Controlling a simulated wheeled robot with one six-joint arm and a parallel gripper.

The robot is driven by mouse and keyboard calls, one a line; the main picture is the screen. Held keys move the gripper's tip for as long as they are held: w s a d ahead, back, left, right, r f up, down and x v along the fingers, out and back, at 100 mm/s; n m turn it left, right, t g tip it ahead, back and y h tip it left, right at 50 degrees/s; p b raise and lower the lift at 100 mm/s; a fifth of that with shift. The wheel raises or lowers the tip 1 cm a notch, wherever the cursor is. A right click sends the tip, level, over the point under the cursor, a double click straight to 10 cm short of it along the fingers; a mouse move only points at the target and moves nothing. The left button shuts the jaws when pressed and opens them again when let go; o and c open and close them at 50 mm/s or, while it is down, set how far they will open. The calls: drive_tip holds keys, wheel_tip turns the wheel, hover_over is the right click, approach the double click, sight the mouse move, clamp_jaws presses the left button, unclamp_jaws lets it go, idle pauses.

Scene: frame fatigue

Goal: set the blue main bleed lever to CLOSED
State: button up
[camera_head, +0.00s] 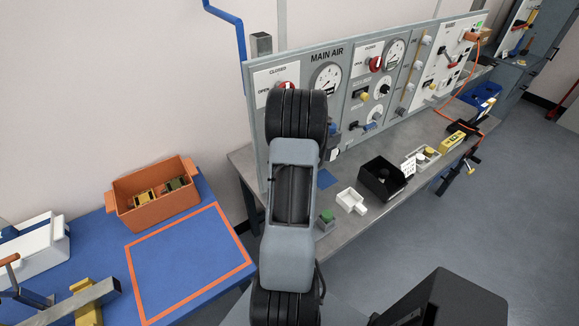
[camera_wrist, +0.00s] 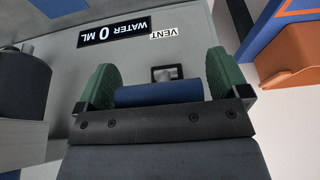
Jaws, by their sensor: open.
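In the wrist view my gripper (camera_wrist: 163,76) is open, with one green pad at each side of a blue cylindrical handle (camera_wrist: 158,93). The handle, which looks like the blue main bleed lever, lies across the space between the pads; I cannot tell whether either pad touches it. A VENT label (camera_wrist: 165,33) is on the grey panel beyond it. Its OPEN and CLOSED marks do not show in the wrist view. In the head view my arm hides my gripper and the lower part of the MAIN AIR panel (camera_head: 326,56).
A black WATER 0 ML display (camera_wrist: 114,31) is close by in the wrist view. In the head view, another blue handle (camera_head: 369,127) is further right on the panel. A black box (camera_head: 382,179) and white tray (camera_head: 351,201) stand on the bench. An orange bin (camera_head: 154,194) is at left.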

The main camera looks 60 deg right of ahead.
drive_tip(key=v, duration=1.4)
drive_tip(key=shift+f, duration=0.1)
